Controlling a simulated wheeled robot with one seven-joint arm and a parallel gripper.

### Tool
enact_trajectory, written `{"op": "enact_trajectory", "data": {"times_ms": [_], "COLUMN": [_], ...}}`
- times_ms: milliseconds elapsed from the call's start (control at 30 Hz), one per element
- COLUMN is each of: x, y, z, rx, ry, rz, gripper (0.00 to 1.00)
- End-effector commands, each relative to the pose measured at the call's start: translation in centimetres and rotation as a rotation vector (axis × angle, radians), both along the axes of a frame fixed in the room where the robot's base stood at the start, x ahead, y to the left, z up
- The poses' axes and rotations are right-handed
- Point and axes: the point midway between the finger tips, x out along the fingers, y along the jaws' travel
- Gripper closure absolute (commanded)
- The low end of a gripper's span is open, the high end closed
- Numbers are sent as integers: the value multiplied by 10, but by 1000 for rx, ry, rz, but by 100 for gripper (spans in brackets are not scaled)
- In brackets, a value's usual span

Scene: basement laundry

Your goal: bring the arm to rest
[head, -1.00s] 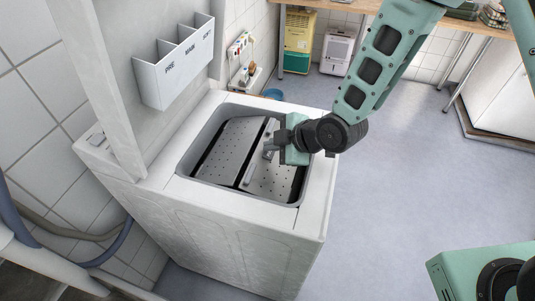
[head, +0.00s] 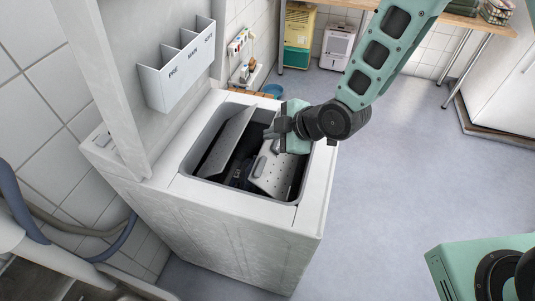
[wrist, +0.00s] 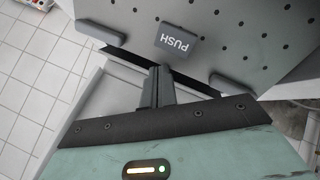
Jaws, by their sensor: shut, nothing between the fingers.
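My gripper (head: 272,132) is over the right rear part of the top-loading washer's opening in the head view, with its jaws shut and empty. In the wrist view its closed fingers (wrist: 158,88) point toward a perforated grey drum flap with a dark PUSH tab (wrist: 178,41). In the head view the left drum flap (head: 228,145) stands tilted up and the right drum flap (head: 273,176) is tilted too. A dark gap lies between them, with dark contents (head: 238,175) that I cannot make out. Whether the gripper touches a flap is unclear.
The white washer (head: 240,225) stands with its lid raised at the left. A holder marked PRE, MAIN and SOFT (head: 178,68) hangs inside the lid. Hoses (head: 105,245) run at the lower left.

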Motion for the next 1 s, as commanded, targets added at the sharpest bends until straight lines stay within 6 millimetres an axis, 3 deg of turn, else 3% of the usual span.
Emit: {"op": "enact_trajectory", "data": {"times_ms": [333, 533, 767, 1000], "x": [0, -21, -91, -181], "y": [0, -7, -39, -83], "z": [1, 28, 83, 130], "rx": [-1, -43, -142, -237], "ry": [4, 137, 439, 693], "rz": [-3, -91, -378, -725], "gripper": [100, 100, 100, 100]}}
